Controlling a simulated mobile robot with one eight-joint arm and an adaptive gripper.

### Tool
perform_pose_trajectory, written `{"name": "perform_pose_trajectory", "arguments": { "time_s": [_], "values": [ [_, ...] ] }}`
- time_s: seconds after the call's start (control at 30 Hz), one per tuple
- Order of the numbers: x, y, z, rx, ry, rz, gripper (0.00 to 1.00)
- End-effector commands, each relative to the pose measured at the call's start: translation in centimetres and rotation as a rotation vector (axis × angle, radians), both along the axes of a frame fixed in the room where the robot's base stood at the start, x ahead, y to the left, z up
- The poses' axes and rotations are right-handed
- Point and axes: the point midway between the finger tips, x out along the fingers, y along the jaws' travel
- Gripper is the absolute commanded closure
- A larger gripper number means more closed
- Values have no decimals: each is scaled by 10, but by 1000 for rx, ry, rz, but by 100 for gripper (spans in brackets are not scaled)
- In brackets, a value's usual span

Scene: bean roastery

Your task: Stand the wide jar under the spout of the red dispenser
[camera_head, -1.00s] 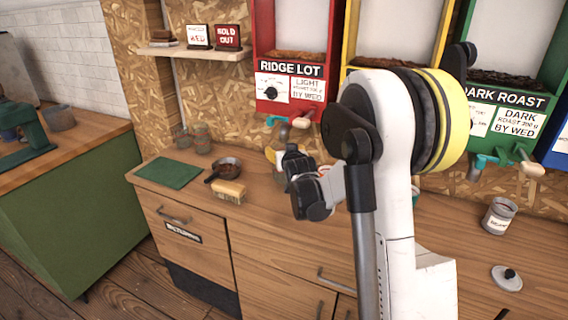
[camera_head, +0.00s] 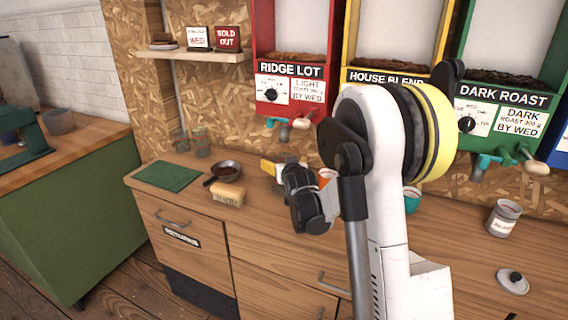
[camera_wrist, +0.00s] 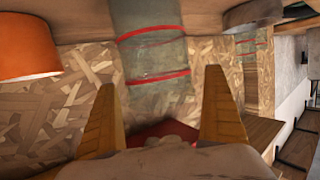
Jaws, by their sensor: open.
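A clear glass jar with red bands (camera_wrist: 152,58) shows in the wrist view, where the picture is upside down with the counter at the top. I take it as the wide jar; in the head view my gripper mostly hides it. My gripper (camera_wrist: 160,78) is open, one yellow finger on each side of the jar, with no clear contact. In the head view my gripper (camera_head: 283,168) is low over the counter. The red dispenser (camera_head: 263,110), labelled Ridge Lot, hangs on the wall behind. Its spout (camera_head: 283,133) is above and behind my gripper.
An orange cup (camera_wrist: 28,48) stands beside the jar. Left of my gripper are a brush (camera_head: 228,195), a dark pan (camera_head: 226,170), two glasses (camera_head: 201,142) and a green mat (camera_head: 168,177). A labelled jar (camera_head: 502,218) and a lid (camera_head: 512,281) are at the right.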

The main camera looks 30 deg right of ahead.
Motion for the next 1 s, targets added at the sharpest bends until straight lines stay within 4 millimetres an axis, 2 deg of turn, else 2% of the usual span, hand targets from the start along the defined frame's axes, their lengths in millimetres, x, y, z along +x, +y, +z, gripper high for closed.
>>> {"name": "perform_pose_trajectory", "arguments": {
  "time_s": [0.17,0.6,0.87,1.0],
  "values": [
    [-4,1,6,0,0,0,1],
    [-88,28,34,0,0,0,1],
    [-112,40,42,4,12,6,1],
    [-133,66,57,22,86,37,1]
  ]
}}
